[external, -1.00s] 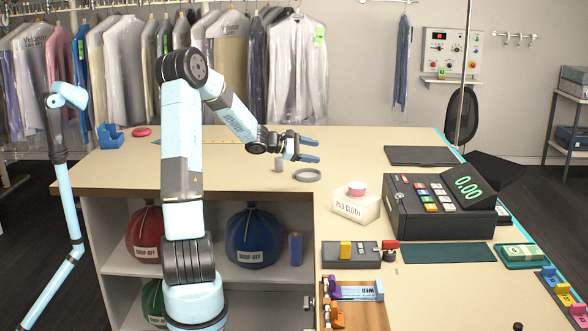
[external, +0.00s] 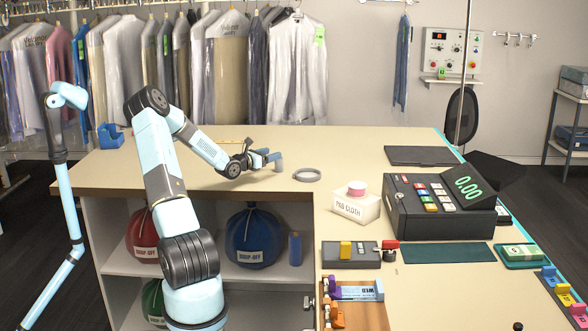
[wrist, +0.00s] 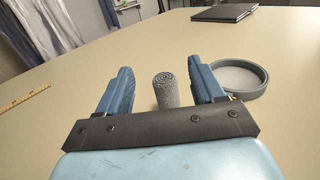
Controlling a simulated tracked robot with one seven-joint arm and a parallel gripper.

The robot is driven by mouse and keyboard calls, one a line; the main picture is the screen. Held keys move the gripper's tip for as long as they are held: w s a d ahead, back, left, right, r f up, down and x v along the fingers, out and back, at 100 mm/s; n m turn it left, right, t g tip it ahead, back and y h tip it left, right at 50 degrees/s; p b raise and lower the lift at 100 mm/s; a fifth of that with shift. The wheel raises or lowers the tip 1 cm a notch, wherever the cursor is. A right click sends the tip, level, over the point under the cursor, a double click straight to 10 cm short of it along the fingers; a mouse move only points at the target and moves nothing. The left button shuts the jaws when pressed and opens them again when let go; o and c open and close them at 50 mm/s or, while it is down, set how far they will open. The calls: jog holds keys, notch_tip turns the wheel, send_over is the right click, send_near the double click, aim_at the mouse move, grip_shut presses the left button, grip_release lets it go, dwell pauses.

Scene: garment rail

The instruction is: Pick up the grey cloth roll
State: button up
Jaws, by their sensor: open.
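The grey cloth roll (external: 279,164) stands upright on the counter, in front of my fingertips in the external view. In the wrist view the roll (wrist: 166,92) shows its spiral top between my two blue fingers, with a gap on each side and nearer the right finger. My gripper (external: 267,157) is open and low over the counter. It also shows in the wrist view (wrist: 159,68), with the fingers spread and nothing gripped. The dark gripper bar may hide the foot of the roll.
A shallow grey round dish (external: 307,175) sits just right of the roll, close to my right finger in the wrist view (wrist: 240,79). A pad cloth box (external: 355,207) and a till (external: 440,209) stand further right. A blue holder (external: 110,137) is at the back left.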

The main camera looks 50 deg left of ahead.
aim_at(276, 162)
notch_tip(276, 162, down, 5)
jog(key=shift+r, duration=0.2)
jog(key=shift+w, duration=3.75)
jog(key=c, duration=1)
